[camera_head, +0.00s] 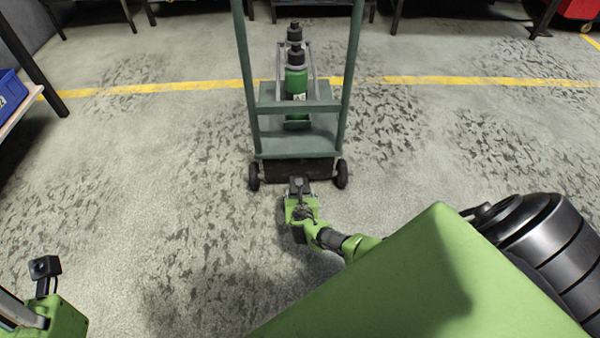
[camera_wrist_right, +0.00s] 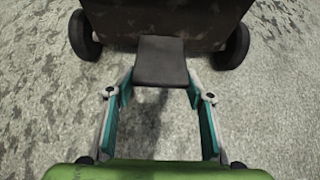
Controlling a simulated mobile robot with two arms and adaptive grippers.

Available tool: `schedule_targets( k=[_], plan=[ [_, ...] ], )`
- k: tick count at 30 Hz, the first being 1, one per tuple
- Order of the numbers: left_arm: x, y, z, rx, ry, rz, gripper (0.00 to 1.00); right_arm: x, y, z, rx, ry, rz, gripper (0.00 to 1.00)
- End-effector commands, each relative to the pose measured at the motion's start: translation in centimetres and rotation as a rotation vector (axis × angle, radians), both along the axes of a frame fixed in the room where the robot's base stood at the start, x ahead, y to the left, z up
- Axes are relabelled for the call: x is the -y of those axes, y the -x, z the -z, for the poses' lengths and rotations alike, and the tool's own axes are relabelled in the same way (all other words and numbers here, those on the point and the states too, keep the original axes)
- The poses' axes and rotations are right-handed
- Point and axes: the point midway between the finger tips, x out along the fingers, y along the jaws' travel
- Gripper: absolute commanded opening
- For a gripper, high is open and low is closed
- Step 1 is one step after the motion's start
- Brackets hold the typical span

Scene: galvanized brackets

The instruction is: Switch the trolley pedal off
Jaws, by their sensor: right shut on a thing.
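The trolley (camera_head: 296,146) is a grey-green cart with a tall two-post frame, standing upright on the floor. Its dark pedal (camera_wrist_right: 161,61) sticks out flat at the near lower edge, between the two wheels. My right gripper (camera_wrist_right: 160,84) is shut on the pedal, with one teal-padded finger along each side of it. In the head view my right gripper (camera_head: 300,186) is low at the middle of the trolley's near side and hides most of the pedal. Part of my left wrist shows at the lower left, but its fingers are out of view.
A green bottle (camera_head: 296,80) with a black top stands on the trolley. The trolley's black wheels (camera_head: 254,176) flank my right gripper. A blue bin (camera_head: 10,92) sits on a bench at the left. A yellow line (camera_head: 450,80) crosses the floor. Floor on both sides is clear.

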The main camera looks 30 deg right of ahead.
Motion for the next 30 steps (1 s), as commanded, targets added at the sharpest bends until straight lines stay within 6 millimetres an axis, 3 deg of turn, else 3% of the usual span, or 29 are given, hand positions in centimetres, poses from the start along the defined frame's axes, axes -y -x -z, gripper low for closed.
schedule_targets(
  k=[1, 19, 20, 21, 22, 30],
  plan=[
    [-0.01, 0.02, -0.11, -0.007, 0.0, 0.001, 0.3, 0.27, -0.59, -0.96, 0.011, 0.009, 0.0, 0.1],
    [-0.05, 0.16, 0.2, -0.021, 0.002, 0.001, 0.3, 0.48, -0.92, -1.39, 0.019, 0.013, 0.001, 0.1],
    [-0.05, 0.16, 0.2, -0.021, 0.002, 0.001, 0.3, 0.49, -0.92, -1.39, 0.019, 0.013, 0.001, 0.51],
    [-0.04, 0.14, 0.23, -0.022, 0.002, 0.001, 0.3, 0.49, -0.91, -1.38, 0.018, 0.012, 0.002, 0.61],
    [-0.04, 0.13, 0.23, -0.022, 0.002, 0.001, 0.3, 0.48, -0.89, -1.35, 0.018, 0.012, 0.002, 0.65],
    [-0.05, 0.14, 0.24, -0.021, 0.002, 0.001, 0.3, 0.29, -0.57, -0.93, 0.011, 0.009, 0.0, 0.65]
  ],
)
